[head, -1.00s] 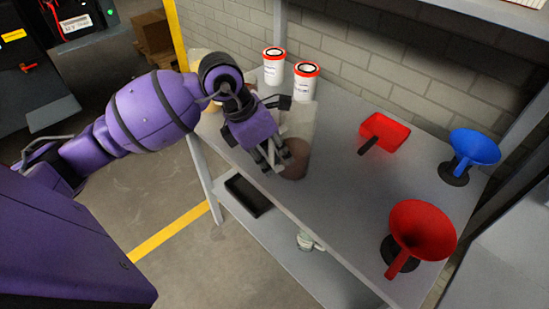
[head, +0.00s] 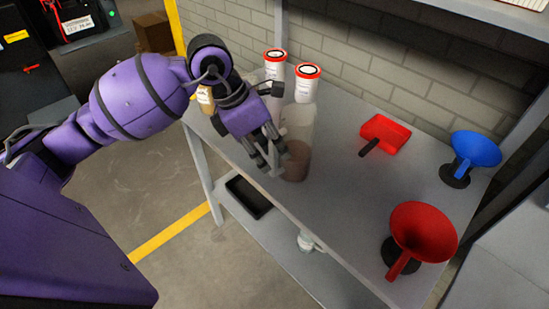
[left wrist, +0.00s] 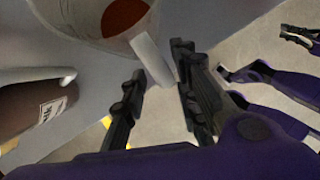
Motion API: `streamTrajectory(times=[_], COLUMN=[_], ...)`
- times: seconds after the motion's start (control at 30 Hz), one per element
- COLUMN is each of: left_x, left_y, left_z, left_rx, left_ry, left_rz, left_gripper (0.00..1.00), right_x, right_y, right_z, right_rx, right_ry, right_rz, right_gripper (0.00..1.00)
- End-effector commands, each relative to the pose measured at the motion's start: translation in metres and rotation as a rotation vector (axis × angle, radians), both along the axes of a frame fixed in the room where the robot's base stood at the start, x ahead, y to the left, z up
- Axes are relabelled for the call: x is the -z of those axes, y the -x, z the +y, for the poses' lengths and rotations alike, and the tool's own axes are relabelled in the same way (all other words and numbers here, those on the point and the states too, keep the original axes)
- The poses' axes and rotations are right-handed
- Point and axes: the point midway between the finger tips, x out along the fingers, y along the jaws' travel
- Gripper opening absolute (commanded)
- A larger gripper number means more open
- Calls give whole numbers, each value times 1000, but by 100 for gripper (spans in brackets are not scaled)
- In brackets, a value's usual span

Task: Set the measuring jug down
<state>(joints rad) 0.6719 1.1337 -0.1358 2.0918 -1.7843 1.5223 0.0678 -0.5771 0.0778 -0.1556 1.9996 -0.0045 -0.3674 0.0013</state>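The measuring jug (head: 299,122) is a tall translucent vessel with brown contents low inside. It appears upright on the grey top shelf, near its front edge. My left gripper (head: 268,158) is at the jug's left side. In the left wrist view the jug (left wrist: 88,33) is at the top, and its pale handle (left wrist: 152,58) reaches between the two fingers of my left gripper (left wrist: 160,66). The fingers are apart, with gaps beside the handle. A black and purple gripper-like part of mine shows at the right edge there, too partial to read.
Two white canisters with red-rimmed lids (head: 307,84) stand behind the jug. A brown bottle (head: 206,98) is left of my gripper.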

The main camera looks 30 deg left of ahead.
Motion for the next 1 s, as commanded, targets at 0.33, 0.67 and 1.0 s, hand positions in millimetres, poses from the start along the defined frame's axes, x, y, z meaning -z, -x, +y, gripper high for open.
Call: streamTrajectory(times=[0.33,0.67,1.0], left_x=[-61,-73,-73], left_y=[13,17,16], left_z=[22,26,26], left_rx=[0,1,0], left_ry=[-3,1,0], left_rz=[-1,0,0], left_gripper=[28,28,28], right_x=[0,-2,-1], right_y=[-5,-11,-5], right_z=[1,2,1], right_rx=[-2,-5,-2], right_ry=[-1,-2,-1], right_rz=[-7,-18,-8], right_gripper=[0,0,0])
